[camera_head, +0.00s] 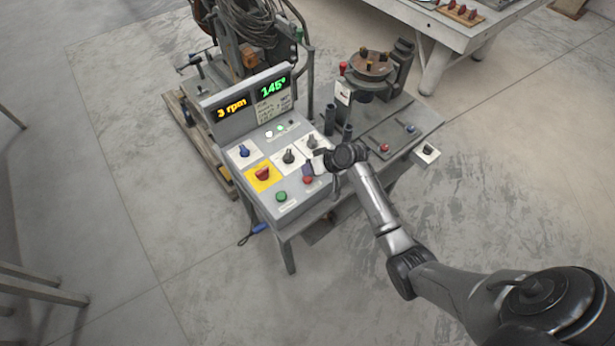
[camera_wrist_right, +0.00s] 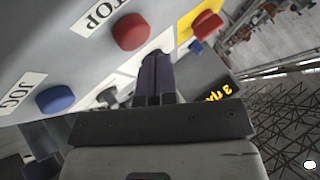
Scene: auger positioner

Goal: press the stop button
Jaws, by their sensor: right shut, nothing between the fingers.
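The stop button is a round red button on the sloped grey control panel (camera_head: 237,183). It shows in the head view (camera_head: 308,180) near the panel's right front, and large in the wrist view (camera_wrist_right: 131,32) beside a partly cropped label ending in "TOP". My right gripper (camera_head: 317,162) is over the right part of the panel, just behind the red button. Its dark fingers also show in the wrist view (camera_wrist_right: 156,70), shut and empty, close beside the button. I cannot tell whether they touch the panel. My left gripper is not in view.
A red knob on a yellow plate (camera_head: 263,173), a green button (camera_head: 281,196) and black knobs (camera_head: 289,156) share the panel. A blue button labelled JOG (camera_wrist_right: 55,98) shows in the wrist view. Displays read "3 rpm" (camera_head: 231,108) and "145°" (camera_head: 273,87). A round chuck (camera_head: 371,65) stands behind right.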

